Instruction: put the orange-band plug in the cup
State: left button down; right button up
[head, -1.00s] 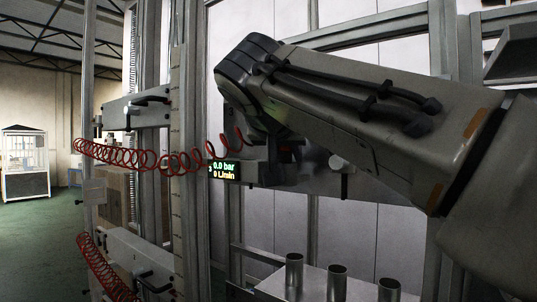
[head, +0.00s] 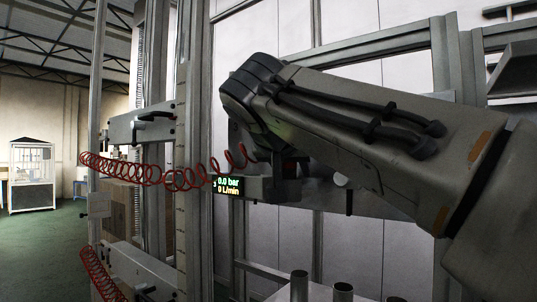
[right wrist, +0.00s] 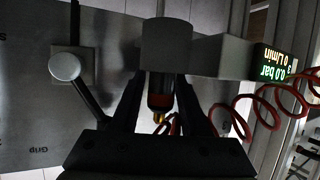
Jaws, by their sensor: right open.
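The plug (right wrist: 160,93) hangs from a grey cylindrical socket (right wrist: 166,45) in the right wrist view, with a reddish-orange band and a brass tip. My right gripper (right wrist: 164,82) is open, with one finger on each side of the plug. I cannot tell whether either finger touches it. In the head view my right arm hides most of the gripper and the plug. Three upright metal cups, a left one (head: 299,286), a middle one (head: 343,293) and a right one (head: 397,299), are cut off by the bottom edge. My left gripper is not in view.
A block with a lit display (head: 228,186) reading 0.0 bar sits beside the socket. A red coiled hose (head: 150,172) stretches left from it past a metal upright (head: 194,120). A lever with a round knob (right wrist: 65,67) is left of the gripper in the wrist view.

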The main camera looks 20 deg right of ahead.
jog(key=b+v, duration=0.1)
jog(key=v, duration=1)
jog(key=a+f+n+g+y, duration=0.2)
jog(key=a+f+n, duration=0.15)
jog(key=f, duration=0.55)
jog(key=a+f+n+g+y, duration=0.1)
jog(key=a+f+n, duration=0.25)
jog(key=f, duration=0.55)
jog(key=a+f+n+g+y, duration=0.2)
jog(key=a+f+n, duration=0.15)
jog(key=f, duration=0.55)
jog(key=s+d+f+n+g+y, duration=0.1)
jog(key=s+f+g, duration=0.2)
jog(key=s+f, duration=0.5)
jog(key=s+d+f+n+g+y, duration=0.1)
jog(key=s+f+g, duration=0.2)
jog(key=s+f, duration=0.5)
notch_tip(320, 180, down, 8)
jog(key=shift+s+r+g+y, duration=0.1)
jog(key=shift+s+g+y, duration=0.2)
jog(key=shift+s, duration=0.05)
jog(key=shift+n, duration=0.25)
notch_tip(320, 180, down, 5)
jog(key=b, duration=0.5)
